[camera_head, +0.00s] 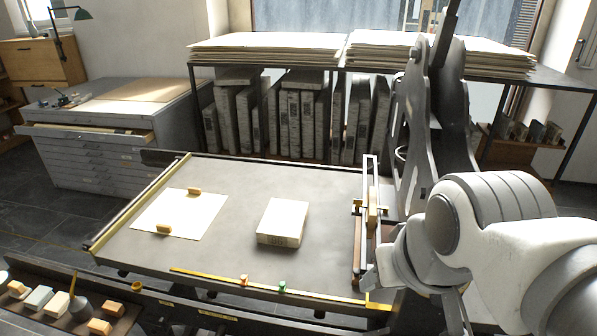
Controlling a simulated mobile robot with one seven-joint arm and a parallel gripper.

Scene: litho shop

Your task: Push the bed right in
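The press bed (240,240) is a wide, flat grey slab in the middle of the view. A pale stone block (283,222) sits near its middle, and a white sheet (181,213) with two small wooden blocks lies on its left part. At its right end stands an upright metal frame (371,205), in front of the dark press side frame (430,130). My arm comes in from the right. My gripper (371,278) seems to be near the bed's right front corner, mostly hidden by my own wrist. I cannot tell whether it touches anything.
A yellow strip (215,280) with small knobs runs along the bed's front edge. A dark tray (60,318) with small blocks is at the front left. Behind stand a grey flat-file cabinet (100,160) and a rack of stones topped with paper stacks (265,48).

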